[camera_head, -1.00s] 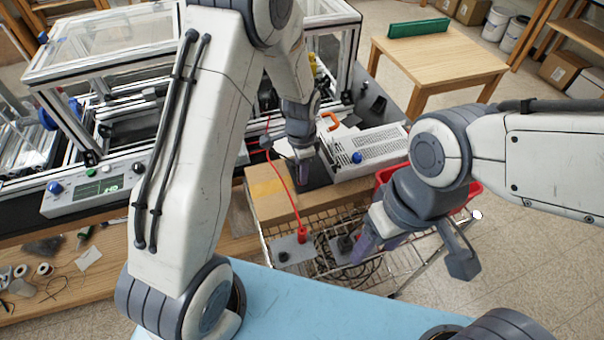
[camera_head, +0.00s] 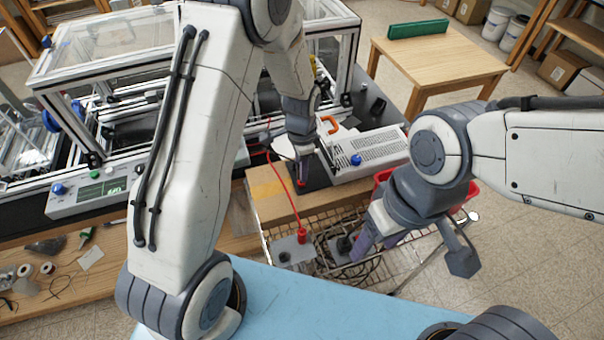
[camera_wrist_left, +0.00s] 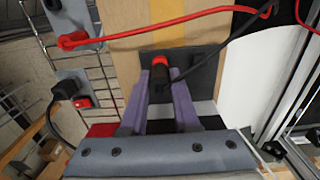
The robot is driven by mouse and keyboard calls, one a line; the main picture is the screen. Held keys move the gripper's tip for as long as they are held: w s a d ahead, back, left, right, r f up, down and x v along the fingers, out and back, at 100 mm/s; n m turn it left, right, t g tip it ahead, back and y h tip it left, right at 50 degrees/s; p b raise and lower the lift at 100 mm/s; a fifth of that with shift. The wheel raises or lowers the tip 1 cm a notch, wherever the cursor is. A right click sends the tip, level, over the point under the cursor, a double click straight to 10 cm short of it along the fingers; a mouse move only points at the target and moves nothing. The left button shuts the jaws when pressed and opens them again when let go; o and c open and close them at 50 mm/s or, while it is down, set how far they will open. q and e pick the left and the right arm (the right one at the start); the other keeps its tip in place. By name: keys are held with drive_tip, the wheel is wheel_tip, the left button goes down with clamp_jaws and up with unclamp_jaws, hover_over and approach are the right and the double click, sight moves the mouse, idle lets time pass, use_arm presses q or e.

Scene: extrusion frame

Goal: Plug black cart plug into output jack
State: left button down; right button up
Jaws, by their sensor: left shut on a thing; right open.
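My left gripper (camera_head: 302,172) is shut on a black plug (camera_wrist_left: 162,85) with a black cable running up and right in the left wrist view. A red piece (camera_wrist_left: 159,63) shows at the fingertips, against a dark panel (camera_wrist_left: 203,72) beside the white vented unit (camera_head: 375,147). I cannot tell whether the plug is seated in a jack. The head view also shows this red piece (camera_head: 301,183). My right gripper (camera_head: 376,238) is open and empty above the cart, beside another black plug (camera_head: 344,244) on a grey plate.
A red plug (camera_head: 303,236) with a red cable stands on another grey plate (camera_head: 286,250) on the wire cart. A red bin (camera_head: 382,176) is partly hidden behind my right arm. A control box (camera_head: 92,192) stands at left.

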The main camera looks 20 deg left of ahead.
use_arm(q)
drive_tip(key=shift+r+p, duration=1.4)
drive_tip(key=shift+r, duration=0.5)
